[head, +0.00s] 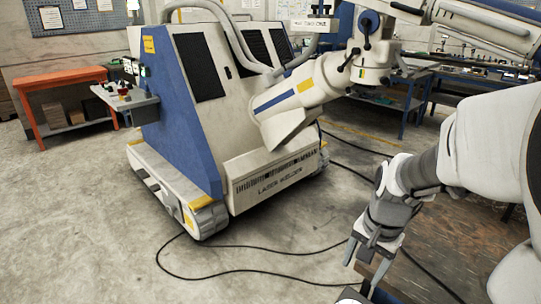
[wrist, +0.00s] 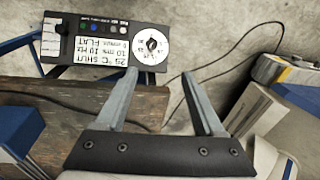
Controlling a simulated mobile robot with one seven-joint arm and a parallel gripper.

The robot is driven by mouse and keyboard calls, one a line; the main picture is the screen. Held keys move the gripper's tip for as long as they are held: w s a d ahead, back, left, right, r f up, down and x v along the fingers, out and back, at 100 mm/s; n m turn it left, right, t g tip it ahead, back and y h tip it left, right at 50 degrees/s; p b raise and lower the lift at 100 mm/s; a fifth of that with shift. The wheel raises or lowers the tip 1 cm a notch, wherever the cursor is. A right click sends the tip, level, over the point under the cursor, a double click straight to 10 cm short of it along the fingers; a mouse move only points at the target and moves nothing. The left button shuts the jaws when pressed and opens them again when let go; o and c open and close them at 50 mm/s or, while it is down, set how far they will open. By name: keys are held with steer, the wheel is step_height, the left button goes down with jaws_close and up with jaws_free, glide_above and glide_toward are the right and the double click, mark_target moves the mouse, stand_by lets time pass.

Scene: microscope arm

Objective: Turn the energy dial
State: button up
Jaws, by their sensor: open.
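In the wrist view a dark control box (wrist: 78,27) lies at the upper left, seen upside down. It carries a round white dial (wrist: 152,45) with a scale and a small dark centre knob. The scale figures are too small to read. My gripper (wrist: 160,74) is open and empty. Its left fingertip appears just below the dial's lower left edge; its right fingertip is off to the right of the box. I cannot tell the height gap. In the head view my gripper (head: 361,276) points down near the bottom edge, and the dial cannot be made out.
The box has coloured buttons (wrist: 95,25), a white printed label (wrist: 99,51) and a slider panel at its left end. A wooden bench top (wrist: 60,100) lies below it. A large white and blue laser welder (head: 205,110) stands left. Black cables (head: 250,270) cross the floor.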

steer(key=w+f+b, duration=0.1)
steer(key=f+b, duration=0.1)
steer(key=f, duration=0.6)
steer(key=d+f+m+b, duration=0.1)
steer(key=f+b, duration=0.2)
steer(key=f, duration=0.5)
steer(key=w+f+m+g+b, duration=0.1)
steer(key=f+b, duration=0.1)
steer(key=f, duration=0.6)
steer(key=shift+w+d+f+b, duration=0.1)
steer(key=shift+w+d+b, duration=0.2)
steer(key=shift+d+b, duration=0.1)
jaws_close()
